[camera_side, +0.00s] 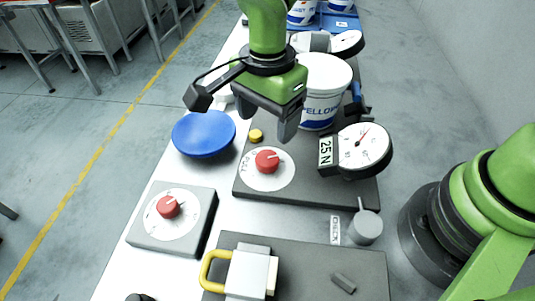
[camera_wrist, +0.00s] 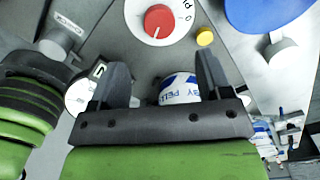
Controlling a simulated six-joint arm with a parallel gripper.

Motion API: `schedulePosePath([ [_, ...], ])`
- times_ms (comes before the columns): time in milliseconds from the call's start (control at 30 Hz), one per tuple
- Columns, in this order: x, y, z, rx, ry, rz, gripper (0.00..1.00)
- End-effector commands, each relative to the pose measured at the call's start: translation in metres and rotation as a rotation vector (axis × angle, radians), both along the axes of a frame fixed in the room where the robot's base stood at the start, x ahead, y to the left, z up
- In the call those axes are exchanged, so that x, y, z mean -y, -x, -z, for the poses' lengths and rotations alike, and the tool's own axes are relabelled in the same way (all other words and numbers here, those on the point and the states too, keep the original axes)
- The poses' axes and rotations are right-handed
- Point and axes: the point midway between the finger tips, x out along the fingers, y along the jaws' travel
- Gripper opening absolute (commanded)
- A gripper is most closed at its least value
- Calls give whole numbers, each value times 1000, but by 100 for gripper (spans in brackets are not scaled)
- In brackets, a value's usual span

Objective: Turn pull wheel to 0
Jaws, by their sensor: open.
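The same knob (camera_wrist: 158,20) is at the top of the wrist view, beside partly readable dial lettering. The other red knob (camera_side: 168,206) is on a separate grey box at the front left. My gripper (camera_side: 281,126) is open and empty, above and behind the plate knob in the side view. Its two fingers (camera_wrist: 165,78) point toward the plate in the wrist view.
A round gauge (camera_side: 362,146) with a "25 N" block stands right of the plate knob. A yellow button (camera_side: 256,135), a blue disc (camera_side: 204,133) and a white bucket (camera_side: 322,105) are close by. A yellow-handled device (camera_side: 248,272) is at the front.

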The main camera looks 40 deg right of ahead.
Motion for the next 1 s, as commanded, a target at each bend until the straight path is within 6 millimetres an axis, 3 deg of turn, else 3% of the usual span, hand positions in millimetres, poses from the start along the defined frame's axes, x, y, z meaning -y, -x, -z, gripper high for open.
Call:
schedulePosePath([
  [533,0,1,86,-5,2,2,72],
  [700,0,0,97,-2,0,3,72],
  [967,0,0,98,0,-1,3,72],
  [1000,0,0,98,-1,-1,3,67],
])
